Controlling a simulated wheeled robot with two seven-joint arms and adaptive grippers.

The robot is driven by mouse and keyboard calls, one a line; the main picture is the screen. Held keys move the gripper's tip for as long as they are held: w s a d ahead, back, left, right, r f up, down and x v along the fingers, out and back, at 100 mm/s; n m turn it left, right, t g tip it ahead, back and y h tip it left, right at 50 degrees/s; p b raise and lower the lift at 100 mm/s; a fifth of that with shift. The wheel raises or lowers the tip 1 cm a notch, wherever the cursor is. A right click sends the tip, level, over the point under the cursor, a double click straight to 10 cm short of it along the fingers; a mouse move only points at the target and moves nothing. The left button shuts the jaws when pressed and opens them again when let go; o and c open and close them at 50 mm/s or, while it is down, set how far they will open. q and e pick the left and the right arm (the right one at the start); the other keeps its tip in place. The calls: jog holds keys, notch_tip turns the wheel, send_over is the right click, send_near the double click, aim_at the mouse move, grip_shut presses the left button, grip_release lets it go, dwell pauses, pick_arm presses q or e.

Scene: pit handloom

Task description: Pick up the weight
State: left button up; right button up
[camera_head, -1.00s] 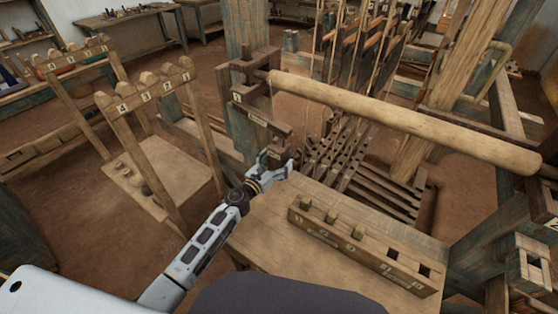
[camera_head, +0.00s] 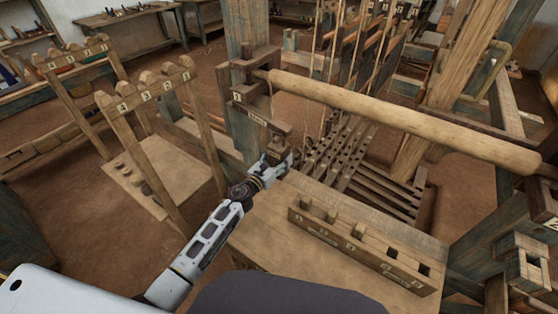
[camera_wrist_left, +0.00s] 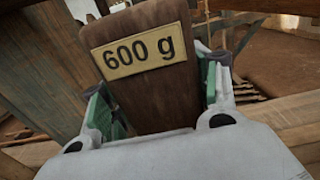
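A dark brown wooden weight with a "600 g" label (camera_wrist_left: 140,50) fills the middle of the left wrist view. The lower end of the weight is hidden behind the gripper body. My right gripper is not in view.
A thick wooden beam (camera_head: 400,120) runs right from the post. A bench (camera_head: 270,225) with a slotted, numbered block (camera_head: 355,250) is in front. Numbered racks (camera_head: 150,95) stand at left. Treadles (camera_head: 375,165) lie below the beam.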

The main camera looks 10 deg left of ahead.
pick_arm(q)
jog(key=c, duration=0.8)
jog(key=shift+r, duration=0.25)
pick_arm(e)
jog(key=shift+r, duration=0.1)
pick_arm(q)
jog(key=shift+r+p, duration=0.45)
jog(key=shift+r, duration=0.15)
jog(key=shift+s+a+f, duration=0.1)
jog(key=shift+s+a, duration=0.15)
jog(key=shift+s, duration=0.25)
jog(key=v, duration=0.4)
jog(key=shift+b, duration=0.3)
jog(key=b, duration=0.2)
send_near(274, 160)
jog(key=s, duration=0.2)
jog(key=shift+s+a+r+b, duration=0.1)
jog(key=shift+s+a+b, duration=0.35)
jog(key=shift+s, duration=0.15)
jog(key=shift+s+a+r+b, duration=0.15)
jog(key=shift+s+a+b, duration=0.2)
jog(key=shift+s, duration=0.3)
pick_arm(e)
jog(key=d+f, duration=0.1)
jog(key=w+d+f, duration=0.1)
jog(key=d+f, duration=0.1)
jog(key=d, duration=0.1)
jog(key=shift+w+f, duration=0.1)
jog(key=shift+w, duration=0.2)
